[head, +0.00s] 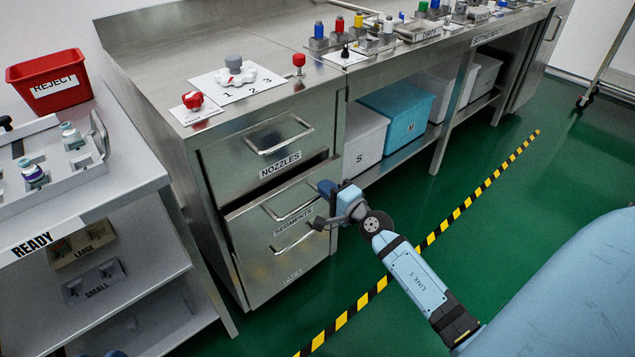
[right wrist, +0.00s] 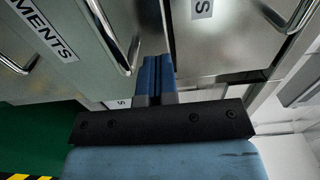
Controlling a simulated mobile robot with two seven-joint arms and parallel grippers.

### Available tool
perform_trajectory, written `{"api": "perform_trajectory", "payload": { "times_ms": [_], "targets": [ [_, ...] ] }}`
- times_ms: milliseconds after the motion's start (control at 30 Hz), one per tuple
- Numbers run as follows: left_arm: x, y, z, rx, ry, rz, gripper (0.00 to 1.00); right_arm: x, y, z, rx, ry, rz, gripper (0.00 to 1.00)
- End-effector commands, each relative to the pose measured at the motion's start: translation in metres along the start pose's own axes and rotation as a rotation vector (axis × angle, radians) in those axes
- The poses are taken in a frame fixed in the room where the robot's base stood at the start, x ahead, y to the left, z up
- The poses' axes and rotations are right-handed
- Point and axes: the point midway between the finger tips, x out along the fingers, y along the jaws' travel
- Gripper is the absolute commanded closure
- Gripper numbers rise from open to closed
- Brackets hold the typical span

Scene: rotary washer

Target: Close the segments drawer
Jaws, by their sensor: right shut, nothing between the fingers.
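The segments drawer (head: 265,232) is the one labelled SEGMENTS, below the nozzles drawer (head: 240,160) in the metal cabinet. It stands partly open: its front juts out past the nozzles drawer, with a dark gap along its top. My right gripper (head: 325,189) is at the right end of the drawer front, near its upper edge. In the right wrist view, my right gripper's fingers (right wrist: 156,72) are together and empty. They lie between the segments drawer front (right wrist: 75,75) and the nozzles drawer front (right wrist: 225,45). I cannot tell whether they touch.
A handle (head: 289,200) sticks out from the segments drawer. A white bin (head: 362,140) and a teal bin (head: 400,112) stand on the shelf to the right. A grey shelf unit (head: 150,165) stands to the left. Green floor (head: 390,205) is clear in front.

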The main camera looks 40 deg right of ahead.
Motion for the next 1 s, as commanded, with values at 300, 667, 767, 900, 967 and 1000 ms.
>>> {"api": "perform_trajectory", "payload": {
  "times_ms": [300,667,767,900,967,1000],
  "targets": [
    [0.0,-0.004,0.012,0.012,-0.043,0.005,0.57,0.033,0.001,0.0,0.001,0.001,-0.001,1.0],
    [-0.001,-0.005,0.012,0.016,-0.045,0.007,0.57,0.034,0.0,0.0,0.0,0.001,0.0,1.0],
    [0.0,-0.004,0.009,0.014,-0.04,0.006,0.57,0.044,-0.001,0.0,0.0,-0.002,-0.001,1.0],
    [0.001,-0.002,0.004,0.01,-0.024,0.004,0.57,0.068,-0.002,0.0,-0.001,-0.002,-0.001,1.0],
    [0.001,-0.002,0.002,0.008,-0.017,0.002,0.57,0.074,-0.001,0.0,0.0,-0.001,0.0,1.0],
    [0.001,-0.002,0.002,0.007,-0.013,0.002,0.57,0.077,-0.001,0.0,0.0,0.0,0.0,1.0]
  ]
}}
